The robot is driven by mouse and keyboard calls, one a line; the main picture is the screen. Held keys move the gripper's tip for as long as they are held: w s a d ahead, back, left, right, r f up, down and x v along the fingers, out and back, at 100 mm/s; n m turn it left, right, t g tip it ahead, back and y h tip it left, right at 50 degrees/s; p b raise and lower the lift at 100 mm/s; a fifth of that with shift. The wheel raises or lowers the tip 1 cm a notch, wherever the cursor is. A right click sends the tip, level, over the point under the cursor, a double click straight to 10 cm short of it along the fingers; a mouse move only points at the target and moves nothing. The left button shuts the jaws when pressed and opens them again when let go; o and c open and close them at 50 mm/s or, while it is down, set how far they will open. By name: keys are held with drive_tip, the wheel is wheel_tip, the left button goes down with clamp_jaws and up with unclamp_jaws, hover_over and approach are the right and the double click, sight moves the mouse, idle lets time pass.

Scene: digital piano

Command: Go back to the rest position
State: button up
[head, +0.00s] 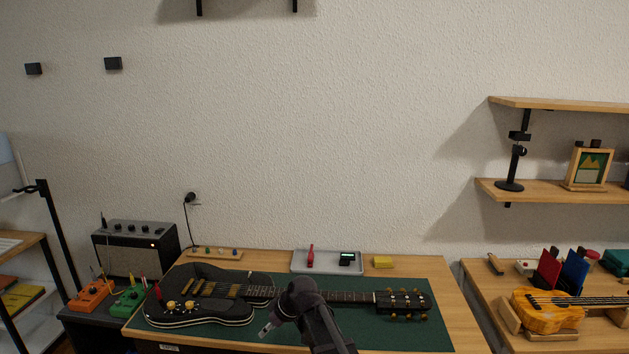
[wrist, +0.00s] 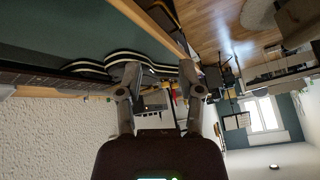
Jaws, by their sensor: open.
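My gripper (wrist: 160,92) is open, with its two fingers apart and nothing between them. The wrist link hides part of the guitar neck. In the wrist view the picture is turned over, and the guitar's striped edge (wrist: 125,60) shows behind the fingers. I cannot tell the height of the gripper above the mat.
The guitar lies on a green mat (head: 430,335) on a wooden bench. A grey tray (head: 300,266) with a red tool and a yellow block (head: 383,262) are behind it. An amplifier (head: 137,249) and pedals (head: 92,297) stand left. A ukulele (head: 548,309) rests right.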

drive_tip(key=s+d+f+m+g+h+b, duration=0.15)
drive_tip(key=s+d+f+m, duration=0.3)
drive_tip(key=d, duration=0.55)
drive_tip(key=s+d+f+m+h+b, duration=0.3)
drive_tip(key=s+d, duration=0.2)
drive_tip(key=d, duration=0.4)
drive_tip(key=s+d+f+m+h+b, duration=0.25)
drive_tip(key=s+d+m, duration=0.2)
drive_tip(key=d, duration=0.55)
wheel_tip(320, 180, up, 15)
drive_tip(key=p, duration=1.5)
drive_tip(key=shift+s+d+f+n+y, duration=0.15)
drive_tip(key=shift+s+d+n+y, duration=0.15)
drive_tip(key=shift+s, duration=0.05)
